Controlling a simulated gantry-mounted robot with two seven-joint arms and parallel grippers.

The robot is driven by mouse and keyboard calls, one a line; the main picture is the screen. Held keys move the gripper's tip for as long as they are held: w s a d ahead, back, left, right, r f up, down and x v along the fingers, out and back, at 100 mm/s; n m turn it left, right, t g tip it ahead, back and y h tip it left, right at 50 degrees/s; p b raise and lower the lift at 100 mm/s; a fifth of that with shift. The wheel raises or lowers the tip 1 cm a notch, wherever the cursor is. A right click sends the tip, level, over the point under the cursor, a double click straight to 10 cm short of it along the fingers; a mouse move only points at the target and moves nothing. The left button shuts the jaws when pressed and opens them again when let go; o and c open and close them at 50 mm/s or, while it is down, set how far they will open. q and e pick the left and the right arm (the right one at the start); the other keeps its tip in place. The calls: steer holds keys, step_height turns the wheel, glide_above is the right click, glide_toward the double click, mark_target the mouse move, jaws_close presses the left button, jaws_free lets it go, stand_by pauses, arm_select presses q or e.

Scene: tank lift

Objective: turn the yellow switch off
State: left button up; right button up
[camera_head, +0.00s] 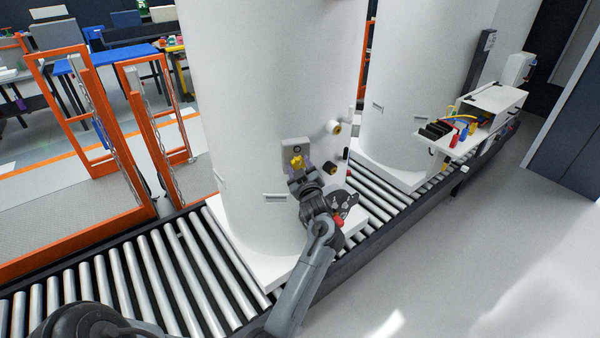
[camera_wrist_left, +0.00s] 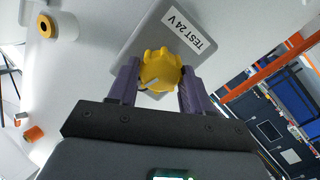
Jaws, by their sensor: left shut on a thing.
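The yellow switch (camera_head: 297,162) is a knob on a grey plate (camera_head: 289,146) fixed to the white tank (camera_head: 265,80). In the left wrist view the yellow knob (camera_wrist_left: 160,70) sits on the grey plate (camera_wrist_left: 150,38), beside a label reading "TEST 24 V" (camera_wrist_left: 190,32). My left gripper (camera_head: 299,172) is at the knob. In the left wrist view its purple fingers (camera_wrist_left: 158,80) are on either side of the knob, shut on it. A white pointer line shows on the knob's lower part. My right gripper is not in view.
The tank stands on a roller conveyor (camera_head: 130,285). A second white tank (camera_head: 400,90) and a white shelf with coloured items (camera_head: 470,125) are farther right. Orange frames (camera_head: 150,150) stand left.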

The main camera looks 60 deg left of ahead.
arm_select(q)
steer(key=n+b, duration=0.1)
steer(key=n, duration=0.1)
steer(key=shift+f+n, duration=0.1)
steer(key=shift+n, duration=0.2)
steer(key=shift+n+b, duration=0.3)
steer(key=shift+b, duration=0.15)
steer(key=o, duration=1)
steer(key=shift+o, duration=0.2)
steer(key=shift+d, duration=0.1)
